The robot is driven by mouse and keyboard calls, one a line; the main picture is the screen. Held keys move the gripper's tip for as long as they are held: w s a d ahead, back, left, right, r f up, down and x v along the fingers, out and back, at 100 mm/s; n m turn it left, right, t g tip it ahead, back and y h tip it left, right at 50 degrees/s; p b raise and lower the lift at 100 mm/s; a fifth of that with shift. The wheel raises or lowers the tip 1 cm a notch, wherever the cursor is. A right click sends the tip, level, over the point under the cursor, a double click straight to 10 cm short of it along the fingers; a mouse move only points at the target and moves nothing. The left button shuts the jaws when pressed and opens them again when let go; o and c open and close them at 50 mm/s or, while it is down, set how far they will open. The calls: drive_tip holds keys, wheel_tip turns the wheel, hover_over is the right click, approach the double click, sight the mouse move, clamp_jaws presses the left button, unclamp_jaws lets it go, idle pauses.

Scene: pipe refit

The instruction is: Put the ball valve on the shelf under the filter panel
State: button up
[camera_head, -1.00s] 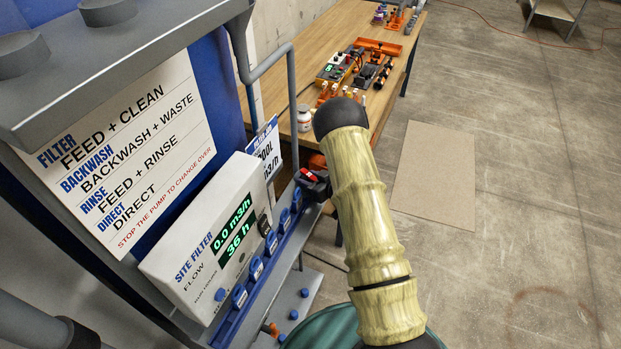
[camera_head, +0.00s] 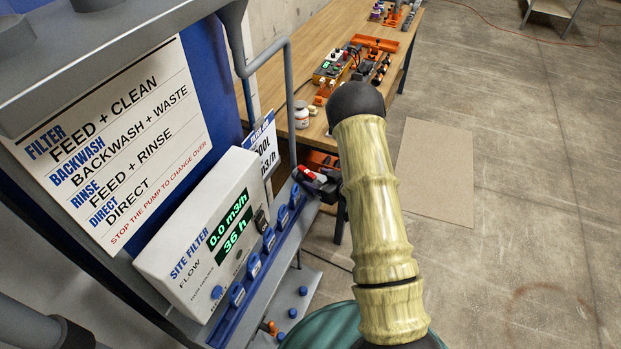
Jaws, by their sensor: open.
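My arm rises from the bottom middle and hides much of what lies behind it. My gripper (camera_head: 311,179), a small dark shape with red parts, shows left of the arm, beside the right end of the panel's blue row. It is open; I see nothing clearly held in it. The filter panel (camera_head: 203,240) has a lit display and blue knobs below it. The grey shelf (camera_head: 301,284) under it carries several blue caps. A small orange piece (camera_head: 269,327) sits at its near end; I cannot tell whether it is the ball valve.
An orange item (camera_head: 318,160) shows low by the bench's near end. A grey pipe (camera_head: 268,58) runs beside the panel. The right floor is open.

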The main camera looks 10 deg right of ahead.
drive_tip(key=b+v, duration=0.1)
drive_tip(key=v, duration=0.6)
drive_tip(key=shift+s, duration=0.15)
wheel_tip(320, 180, up, 7)
drive_tip(key=s+d+m+g+h, duration=0.1)
drive_tip(key=s+m+g+h, duration=0.15)
drive_tip(key=h, duration=0.45)
drive_tip(key=s+a+r+m+g, duration=0.2)
drive_tip(key=s+a+g, duration=0.1)
drive_tip(key=s, duration=0.5)
drive_tip(key=s+a+r+m+g, duration=0.1)
drive_tip(key=s+a+r+g, duration=0.2)
drive_tip(key=s, duration=0.5)
drive_tip(key=shift+s+r+m, duration=0.25)
drive_tip(key=shift+s+m, duration=0.1)
drive_tip(key=shift+s, duration=0.05)
drive_tip(key=shift+a, duration=0.15)
